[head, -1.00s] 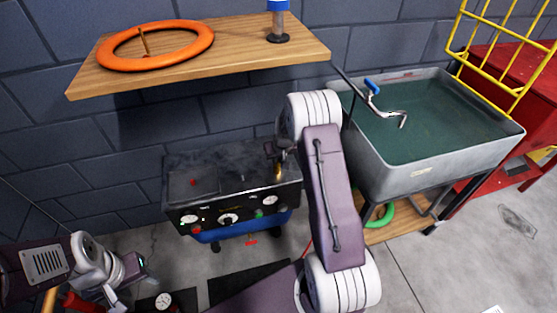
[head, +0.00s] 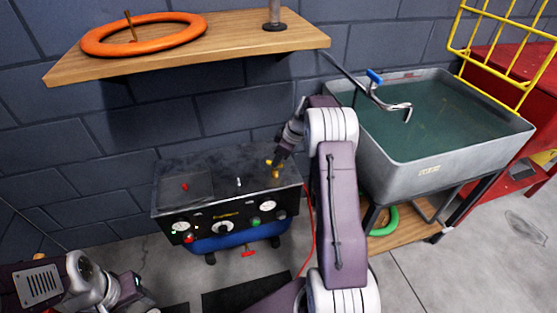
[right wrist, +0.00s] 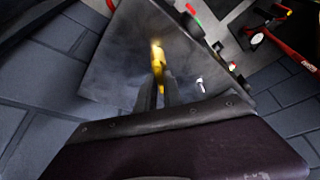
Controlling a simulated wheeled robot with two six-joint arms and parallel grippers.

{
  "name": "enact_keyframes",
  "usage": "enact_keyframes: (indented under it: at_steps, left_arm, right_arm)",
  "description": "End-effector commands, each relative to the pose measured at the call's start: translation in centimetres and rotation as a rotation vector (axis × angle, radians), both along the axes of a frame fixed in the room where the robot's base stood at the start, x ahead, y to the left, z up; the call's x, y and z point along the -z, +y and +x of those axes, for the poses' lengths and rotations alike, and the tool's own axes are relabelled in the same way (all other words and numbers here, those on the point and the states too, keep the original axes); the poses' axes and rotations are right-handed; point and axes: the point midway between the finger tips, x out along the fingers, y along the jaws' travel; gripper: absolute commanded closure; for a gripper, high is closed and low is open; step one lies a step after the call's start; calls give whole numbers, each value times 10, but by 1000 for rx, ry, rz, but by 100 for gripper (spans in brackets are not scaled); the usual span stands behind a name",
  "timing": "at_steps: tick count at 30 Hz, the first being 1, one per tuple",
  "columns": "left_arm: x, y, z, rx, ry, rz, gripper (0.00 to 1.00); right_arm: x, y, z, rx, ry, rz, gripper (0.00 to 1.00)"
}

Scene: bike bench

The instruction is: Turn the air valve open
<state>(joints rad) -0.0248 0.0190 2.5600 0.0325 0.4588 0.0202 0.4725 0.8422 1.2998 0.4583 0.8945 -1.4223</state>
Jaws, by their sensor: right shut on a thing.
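The compressor (head: 215,165) is a dark box with gauges on its front and a blue tank below, standing against the wall. A small yellow brass air valve (head: 275,173) stands on the right of its top. My right gripper (head: 277,161) reaches down to it from the upper right and is shut on its yellow part. The right wrist view shows the yellow valve (right wrist: 158,62) at the tips of the close fingers (right wrist: 160,88). Their tips partly hide the handle. My left gripper (head: 132,290) is low at the left, away from the compressor; its fingers are unclear.
A wooden shelf (head: 235,45) with an orange ring (head: 145,36) hangs above the compressor. A grey sink (head: 420,175) of water stands to the right. A red hose (head: 307,245) runs down beside the compressor. A small silver switch (head: 238,182) is left of the valve.

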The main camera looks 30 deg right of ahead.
Motion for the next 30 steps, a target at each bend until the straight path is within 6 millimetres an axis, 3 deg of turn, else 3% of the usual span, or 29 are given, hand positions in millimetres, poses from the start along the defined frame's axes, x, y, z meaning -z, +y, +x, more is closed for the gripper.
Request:
enact_keyframes:
  at_steps: [15,30]
  left_arm:
    - [-39,0,0,0,0,0,48]
    - [-52,0,-1,0,0,0,48]
  right_arm:
    - [-1,1,1,-413,7,4,100]
    - [2,1,0,-558,10,7,100]
